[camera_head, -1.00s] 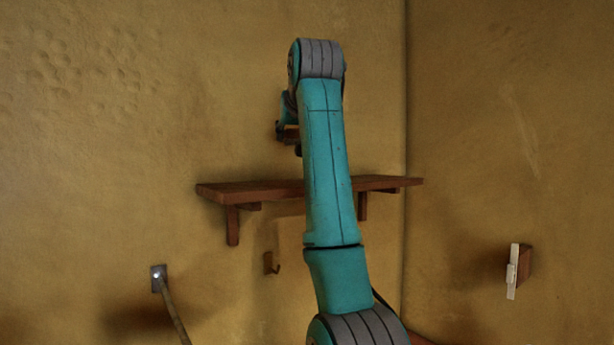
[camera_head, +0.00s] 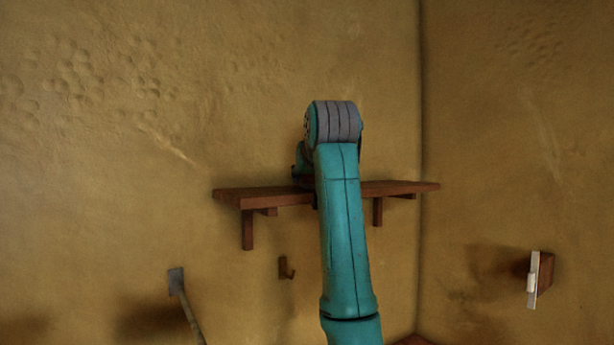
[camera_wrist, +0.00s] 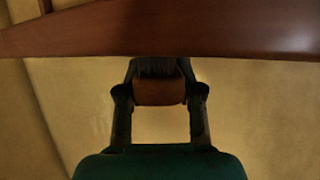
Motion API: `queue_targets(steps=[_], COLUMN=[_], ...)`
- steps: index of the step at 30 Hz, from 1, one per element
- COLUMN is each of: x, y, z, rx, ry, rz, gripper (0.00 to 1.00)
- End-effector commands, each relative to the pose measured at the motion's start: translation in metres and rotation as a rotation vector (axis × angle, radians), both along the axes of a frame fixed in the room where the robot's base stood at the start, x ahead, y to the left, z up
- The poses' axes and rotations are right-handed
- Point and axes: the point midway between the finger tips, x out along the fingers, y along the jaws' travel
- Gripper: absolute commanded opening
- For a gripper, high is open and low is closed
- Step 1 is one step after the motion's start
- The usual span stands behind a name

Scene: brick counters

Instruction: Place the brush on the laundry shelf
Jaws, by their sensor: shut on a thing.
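The laundry shelf (camera_head: 262,197) is a brown wooden plank on brackets, on the back wall near the corner. In the wrist view, the wooden plank (camera_wrist: 215,30) crosses the whole top of the picture. My gripper (camera_wrist: 160,92) is shut on the brush (camera_wrist: 160,94), a brown block with dark bristles between the fingers. The bristles show right at the plank's edge; I cannot tell whether they touch it. In the head view my gripper (camera_head: 303,176) shows only partly, left of my arm at shelf height, and the brush cannot be made out.
A small hook (camera_head: 286,269) is on the wall below the shelf. A grey wall plate with a rod (camera_head: 177,282) is at the lower left. A white and brown fixture (camera_head: 533,278) is on the right wall. The visible left part of the shelf top looks clear.

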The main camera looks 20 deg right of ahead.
Motion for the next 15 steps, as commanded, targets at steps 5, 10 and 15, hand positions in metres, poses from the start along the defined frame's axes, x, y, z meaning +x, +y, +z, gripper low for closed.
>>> queue_targets(steps=[5,10,15], x=[0.0002,0.0001,0.0001], y=[0.0000,0.0001,0.0000], z=[-0.0022,-0.0021,-0.0010], rx=[0.000,0.000,0.000], ry=[0.001,0.000,0.000], rz=[0.000,0.000,0.000], gripper=[0.56,0.61,0.61])
